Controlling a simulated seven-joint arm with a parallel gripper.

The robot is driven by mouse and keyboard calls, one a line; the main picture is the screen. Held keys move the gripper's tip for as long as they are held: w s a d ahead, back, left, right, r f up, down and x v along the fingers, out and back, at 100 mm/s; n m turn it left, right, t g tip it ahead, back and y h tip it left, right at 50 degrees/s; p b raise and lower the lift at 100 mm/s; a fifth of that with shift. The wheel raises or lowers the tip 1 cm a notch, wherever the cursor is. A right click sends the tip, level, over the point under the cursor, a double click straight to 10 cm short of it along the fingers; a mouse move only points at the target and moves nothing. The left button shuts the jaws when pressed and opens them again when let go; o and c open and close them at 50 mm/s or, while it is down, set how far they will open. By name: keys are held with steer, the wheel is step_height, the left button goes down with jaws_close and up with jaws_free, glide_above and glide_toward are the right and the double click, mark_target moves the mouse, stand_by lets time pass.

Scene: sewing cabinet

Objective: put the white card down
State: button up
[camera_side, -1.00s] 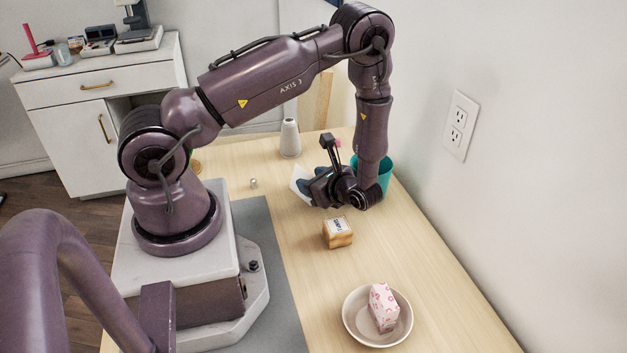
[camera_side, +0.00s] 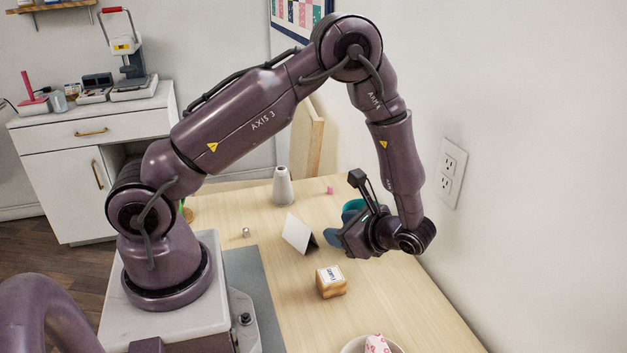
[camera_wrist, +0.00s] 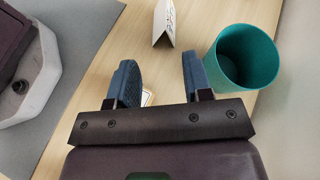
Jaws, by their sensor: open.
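The white card (camera_side: 297,232) is folded like a tent and stands on the wooden table, left of my gripper in the side view. In the wrist view the card (camera_wrist: 163,22) stands beyond my fingertips with its fold up, with coloured marks on one face. My gripper (camera_side: 345,228) is open and apart from the card. In the wrist view its two blue fingers (camera_wrist: 157,62) are spread, with bare table between their tips.
A teal cup (camera_wrist: 246,57) stands right of the card in the wrist view, mostly behind my gripper in the side view. A small tan box (camera_side: 331,282), a grey cone (camera_side: 283,187) and a small metal piece (camera_side: 246,232) stand around the card. A bowl (camera_side: 347,348) holds a pink-patterned box.

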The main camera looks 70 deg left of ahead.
steer(key=s+d+r+n+t+h, duration=0.2)
steer(key=s+r+n+t+h, duration=0.1)
steer(key=r, duration=0.5)
steer(key=s+d+r+n+t+h, duration=0.3)
steer(key=s+r+n+t+h, duration=0.1)
steer(key=r, duration=0.4)
steer(key=s+d+r+n+t+h, duration=0.3)
steer(key=s+r+h, duration=0.1)
steer(key=r, duration=0.4)
steer(key=shift+d+r+n+t+h, duration=0.25)
steer(key=shift+n+t+h, duration=0.05)
steer(key=shift+t, duration=0.1)
